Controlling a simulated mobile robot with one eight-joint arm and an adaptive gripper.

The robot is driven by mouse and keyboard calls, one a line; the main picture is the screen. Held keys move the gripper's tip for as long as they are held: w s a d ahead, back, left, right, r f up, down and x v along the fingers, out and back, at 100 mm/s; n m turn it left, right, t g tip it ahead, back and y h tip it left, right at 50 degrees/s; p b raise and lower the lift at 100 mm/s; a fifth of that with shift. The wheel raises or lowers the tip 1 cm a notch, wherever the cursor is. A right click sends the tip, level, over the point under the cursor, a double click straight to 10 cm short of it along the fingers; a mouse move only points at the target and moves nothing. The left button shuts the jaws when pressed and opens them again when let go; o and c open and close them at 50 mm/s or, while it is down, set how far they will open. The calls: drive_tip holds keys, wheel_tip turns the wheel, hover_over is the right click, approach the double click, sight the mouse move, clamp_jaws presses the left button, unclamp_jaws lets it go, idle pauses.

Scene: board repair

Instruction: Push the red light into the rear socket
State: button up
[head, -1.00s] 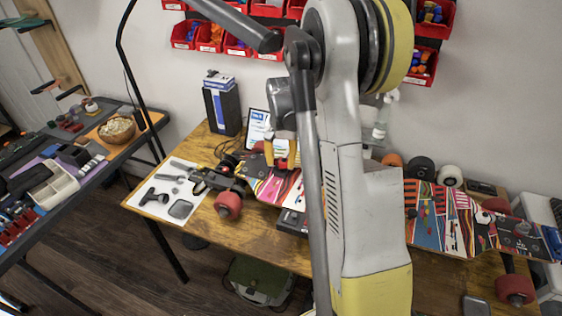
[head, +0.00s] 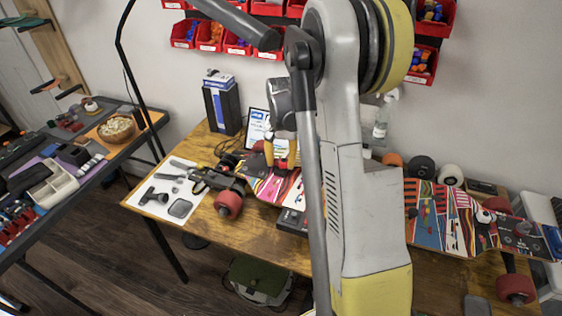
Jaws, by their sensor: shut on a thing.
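My gripper (head: 281,154) has yellow fingers and points down just over the left part of a colourful longboard (head: 436,222) that lies wheels up on the wooden table. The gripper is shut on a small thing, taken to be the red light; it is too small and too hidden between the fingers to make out. My arm covers the middle of the board. The rear socket cannot be made out at this size, and I cannot tell whether the light touches it.
A white mat (head: 157,205) with dark tools lies at the table's left. A blue and black box (head: 222,105) and a framed sheet (head: 257,124) stand behind. Loose wheels (head: 421,167) and a bottle (head: 380,126) are at the back right. Red bins (head: 184,34) hang on the wall.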

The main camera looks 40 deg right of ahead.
drive_tip(key=shift+f+b, duration=0.3)
drive_tip(key=shift+f, duration=0.1)
idle(0.4)
drive_tip(key=o, duration=1.5)
drive_tip(key=shift+o, duration=0.2)
drive_tip(key=shift+r, duration=0.2)
drive_tip(key=shift+r+p, duration=1)
drive_tip(key=shift+r, duration=0.35)
drive_tip(key=shift+r, duration=0.15)
drive_tip(key=shift+r+p, duration=1.95)
drive_tip(key=shift+r, duration=0.9)
